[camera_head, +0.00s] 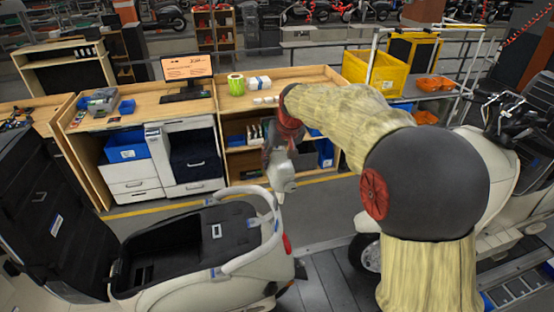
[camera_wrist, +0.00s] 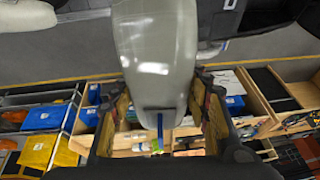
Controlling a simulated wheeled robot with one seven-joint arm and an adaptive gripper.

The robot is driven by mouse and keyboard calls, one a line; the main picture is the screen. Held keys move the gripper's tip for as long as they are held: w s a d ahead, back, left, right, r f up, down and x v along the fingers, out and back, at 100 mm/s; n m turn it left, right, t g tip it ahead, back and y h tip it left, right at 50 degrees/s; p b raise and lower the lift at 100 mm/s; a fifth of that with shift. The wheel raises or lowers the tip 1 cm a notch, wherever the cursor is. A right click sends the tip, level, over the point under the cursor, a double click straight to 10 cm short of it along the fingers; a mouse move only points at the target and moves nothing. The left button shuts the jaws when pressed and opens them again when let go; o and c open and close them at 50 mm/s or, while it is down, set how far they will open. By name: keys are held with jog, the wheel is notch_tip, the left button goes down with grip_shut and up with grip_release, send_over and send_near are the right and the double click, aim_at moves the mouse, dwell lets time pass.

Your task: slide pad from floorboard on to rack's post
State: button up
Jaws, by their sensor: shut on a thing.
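My gripper (camera_head: 280,160) hangs from my arm above the scooter's rear and is shut on a pale grey rounded pad (camera_head: 281,181). In the wrist view the pad (camera_wrist: 158,55) fills the upper middle, between my two fingers. A narrow blue strip shows at the pad's lower end there; I cannot tell whether it belongs to the pad. The white tubular rack (camera_head: 267,243) curves around the scooter's rear. The pad's lower tip shows near the rack's upper right end; I cannot tell whether they touch. I cannot make out the post clearly, nor the floorboard.
The scooter's dark storage tub (camera_head: 165,255) is open, with a tall black part at left. A wooden workbench (camera_head: 150,92) with drawers stands behind. A yellow bin (camera_head: 376,73) is at right. Another scooter (camera_head: 468,178) is partly behind my arm. Grey slats (camera_head: 338,284) show in front.

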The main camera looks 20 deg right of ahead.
dwell(0.4)
jog(key=shift+f+b, duration=0.35)
jog(key=shift+f, duration=0.05)
jog(key=shift+a+f+b, duration=0.15)
jog(key=shift+f+b, duration=0.85)
jog(key=shift+f, duration=0.4)
jog(key=shift+f, duration=0.35)
jog(key=shift+a+f+b, duration=0.15)
jog(key=shift+f+b, duration=0.75)
jog(key=shift+f, duration=0.25)
jog(key=shift+a+f+b, duration=0.1)
jog(key=shift+f+b, duration=0.8)
jog(key=shift+f, duration=0.2)
jog(key=o, duration=1.5)
